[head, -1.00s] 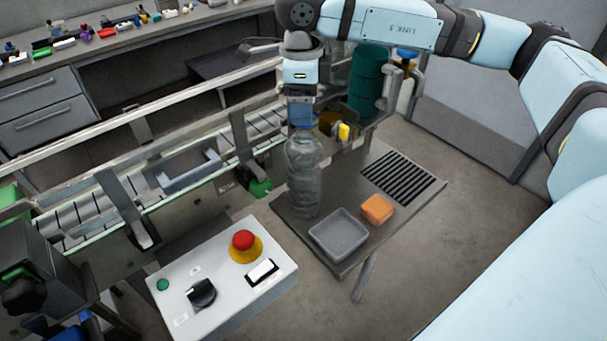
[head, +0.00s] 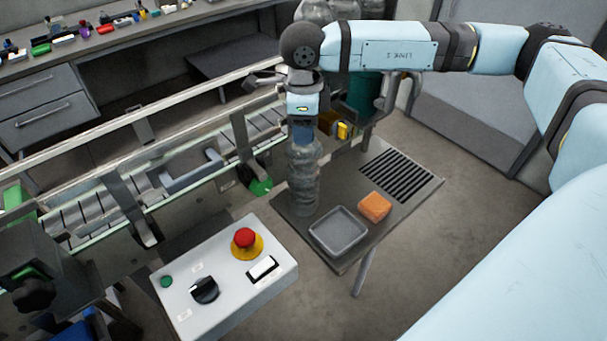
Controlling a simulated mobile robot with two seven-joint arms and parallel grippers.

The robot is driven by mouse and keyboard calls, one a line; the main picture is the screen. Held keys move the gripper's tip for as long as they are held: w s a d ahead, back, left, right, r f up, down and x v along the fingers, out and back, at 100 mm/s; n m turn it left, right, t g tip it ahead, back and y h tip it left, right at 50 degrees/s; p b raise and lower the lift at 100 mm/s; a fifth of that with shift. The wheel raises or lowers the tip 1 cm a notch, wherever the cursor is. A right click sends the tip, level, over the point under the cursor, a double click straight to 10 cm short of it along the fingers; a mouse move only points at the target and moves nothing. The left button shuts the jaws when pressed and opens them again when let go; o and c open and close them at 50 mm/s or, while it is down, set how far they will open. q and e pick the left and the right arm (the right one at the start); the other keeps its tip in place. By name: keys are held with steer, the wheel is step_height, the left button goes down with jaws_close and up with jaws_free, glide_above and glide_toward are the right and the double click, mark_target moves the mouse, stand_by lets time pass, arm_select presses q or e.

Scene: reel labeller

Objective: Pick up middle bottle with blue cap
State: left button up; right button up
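A clear bottle (head: 303,185) stands on the small grey side table (head: 408,207), left of a grey tray. A blue part (head: 303,130) shows at its top, which looks like its cap, mostly covered by my gripper. My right gripper (head: 303,124) points straight down over the top of this bottle. Its fingers are too small and hidden to tell whether they are closed on the cap. My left gripper is not in view.
A grey tray (head: 338,229) and an orange block (head: 374,206) are right of the bottle. The conveyor rail (head: 150,113) runs close on the left. A control box (head: 225,285) with a red button stands in front. A green drum (head: 362,92) is behind.

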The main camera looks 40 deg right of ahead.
jaws_close()
steer(key=shift+r, duration=0.15)
step_height(320, 180, up, 25)
steer(key=p, duration=0.1)
stand_by(1.1)
steer(key=shift+w, duration=0.1)
